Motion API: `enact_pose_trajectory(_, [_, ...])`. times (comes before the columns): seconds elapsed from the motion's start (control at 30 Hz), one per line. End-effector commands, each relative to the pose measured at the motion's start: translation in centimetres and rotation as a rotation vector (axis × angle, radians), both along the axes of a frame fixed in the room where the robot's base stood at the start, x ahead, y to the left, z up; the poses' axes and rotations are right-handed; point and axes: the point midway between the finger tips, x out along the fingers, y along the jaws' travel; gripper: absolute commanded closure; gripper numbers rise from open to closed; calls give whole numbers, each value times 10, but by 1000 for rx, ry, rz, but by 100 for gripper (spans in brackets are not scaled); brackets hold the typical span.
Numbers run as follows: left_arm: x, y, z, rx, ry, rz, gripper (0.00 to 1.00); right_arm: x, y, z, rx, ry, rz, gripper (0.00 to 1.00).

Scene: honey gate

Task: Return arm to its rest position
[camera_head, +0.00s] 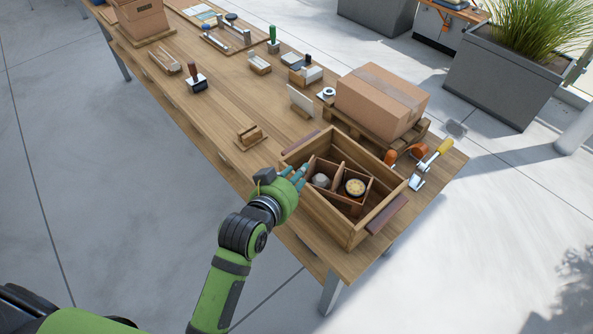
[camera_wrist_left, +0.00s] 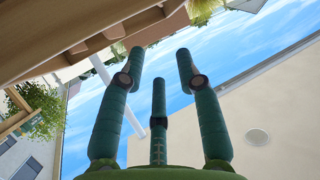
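My left arm reaches in from the lower left in the head view. Its green gripper (camera_head: 295,174) is at the near left side of a wooden crate (camera_head: 320,212), with its teal fingers beside or over the crate's rim. In the left wrist view the three fingers of the left gripper (camera_wrist_left: 158,80) are spread apart with nothing between them. A wooden edge shows at the top left of that view. My right gripper is in neither view.
The crate has dividers and holds a round light-topped item (camera_head: 355,187) and a grey item (camera_head: 321,181). A cardboard box (camera_head: 380,100) sits on a small pallet behind it. A yellow-handled tool (camera_head: 436,155) lies to the right. Stamps and small holders stand along the wooden table (camera_head: 215,125).

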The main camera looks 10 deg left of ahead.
Motion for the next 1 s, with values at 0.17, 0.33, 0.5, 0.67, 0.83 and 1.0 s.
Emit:
enact_pose_trajectory(0.17, [0, 0, 0, 0, -1, 0, 66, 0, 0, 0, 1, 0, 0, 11])
enact_pose_trajectory(0.33, [-12, 6, -12, 13, 54, 1, 66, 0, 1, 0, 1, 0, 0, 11])
enact_pose_trajectory(0.5, [-70, 32, -53, 69, 290, 10, 66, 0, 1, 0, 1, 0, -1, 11])
enact_pose_trajectory(0.67, [-127, 55, -79, 119, 498, 24, 66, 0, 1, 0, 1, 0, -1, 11])
enact_pose_trajectory(0.83, [-177, 74, -92, 162, 667, 40, 66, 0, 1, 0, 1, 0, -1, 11])
enact_pose_trajectory(1.0, [-223, 91, -97, 202, 813, 56, 66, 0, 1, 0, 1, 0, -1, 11])
